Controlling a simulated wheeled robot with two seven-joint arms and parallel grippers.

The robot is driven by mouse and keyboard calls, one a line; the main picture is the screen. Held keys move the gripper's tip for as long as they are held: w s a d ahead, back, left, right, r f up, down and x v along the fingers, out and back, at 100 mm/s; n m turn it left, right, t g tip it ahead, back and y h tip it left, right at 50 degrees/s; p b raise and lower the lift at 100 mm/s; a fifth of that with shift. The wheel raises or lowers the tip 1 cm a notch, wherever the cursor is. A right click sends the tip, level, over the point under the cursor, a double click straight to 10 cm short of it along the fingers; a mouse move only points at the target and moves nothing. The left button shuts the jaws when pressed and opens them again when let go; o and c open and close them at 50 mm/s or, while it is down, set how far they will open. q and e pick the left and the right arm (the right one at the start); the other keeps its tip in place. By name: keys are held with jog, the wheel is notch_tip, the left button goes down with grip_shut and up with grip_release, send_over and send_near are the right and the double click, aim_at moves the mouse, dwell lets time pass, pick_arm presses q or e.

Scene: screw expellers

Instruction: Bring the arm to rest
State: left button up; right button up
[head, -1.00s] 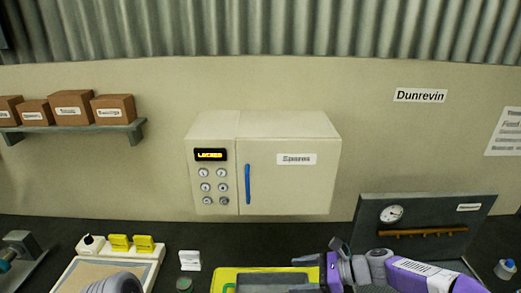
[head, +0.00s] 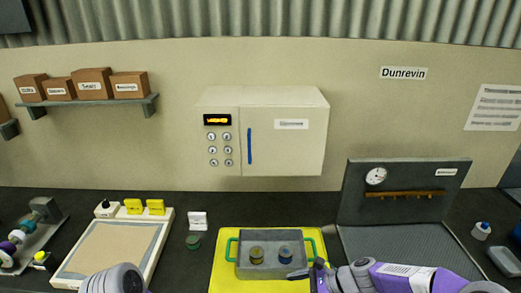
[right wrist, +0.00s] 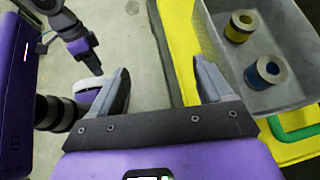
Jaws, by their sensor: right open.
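My right gripper (head: 305,276) is at the front right of the grey bin (head: 270,269) in the head view. In the right wrist view its two fingers (right wrist: 163,88) are spread with nothing between them. The bin is to the right of the fingers there and holds two spools, one with a yellow band (right wrist: 241,26) and one with a blue band (right wrist: 266,71). My left arm (head: 113,280) shows at the bottom left of the head view, its gripper out of frame. A purple and dark arm part of mine (right wrist: 80,38) shows in the right wrist view; its jaw state is unclear.
The bin with green handles stands on a yellow mat (head: 222,275). A beige-topped tray (head: 110,246) lies left, and a grey panel with a gauge (head: 405,192) stands right. A closed wall cabinet (head: 285,145) hangs above the dark counter (head: 320,207).

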jog(key=s+f+n+h+b, duration=0.2)
jog(key=s+f+n, duration=0.3)
jog(key=f, duration=0.5)
jog(key=s+f+n+g+h+b, duration=0.1)
jog(key=s+f+n+h+b, duration=0.1)
jog(key=s+f+n, duration=0.3)
jog(key=s+f+n+h+b, duration=0.2)
jog(key=s+f+n+b, duration=0.2)
jog(key=s+f, duration=0.5)
notch_tip(320, 180, down, 8)
jog(key=shift+s+a+n+h, duration=0.2)
jog(key=shift+s+n+h, duration=0.15)
jog(key=shift+n, duration=0.65)
